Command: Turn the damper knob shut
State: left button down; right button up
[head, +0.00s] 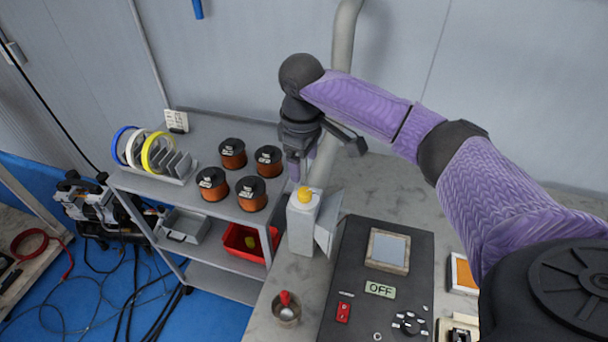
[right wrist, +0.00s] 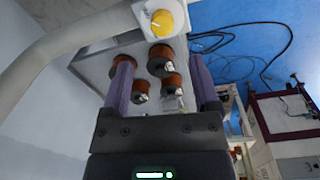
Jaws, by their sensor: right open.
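The knob that fits the task is a round yellow knob (head: 305,193) on top of a pale grey box with a flared hood on its right side. It also shows at the top centre of the right wrist view (right wrist: 162,22), with a line across its face. My right gripper (head: 298,172) hangs just above and behind the knob in the head view, fingers pointing down. In the right wrist view, its two purple fingers (right wrist: 162,85) are spread apart with nothing between them, and the knob appears beyond their tips. My left gripper is not in view.
A dark control panel (head: 350,265) with an OFF label stands right of the box. A grey shelf cart (head: 185,135) with copper spools (head: 232,153) and coloured rings (head: 122,143) is at left. A grey pipe (head: 343,45) rises behind.

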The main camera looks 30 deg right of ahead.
aim_at(305, 192)
notch_tip(305, 192, down, 8)
jog(key=shift+s+d+r+b, duration=0.1)
jog(key=shift+r+b, duration=0.1)
jog(key=shift+b, duration=0.55)
jog(key=shift+f, duration=0.25)
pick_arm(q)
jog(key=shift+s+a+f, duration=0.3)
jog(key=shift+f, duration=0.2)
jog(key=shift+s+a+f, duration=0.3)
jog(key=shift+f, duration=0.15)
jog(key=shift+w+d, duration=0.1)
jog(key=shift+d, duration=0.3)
pick_arm(e)
grip_shut()
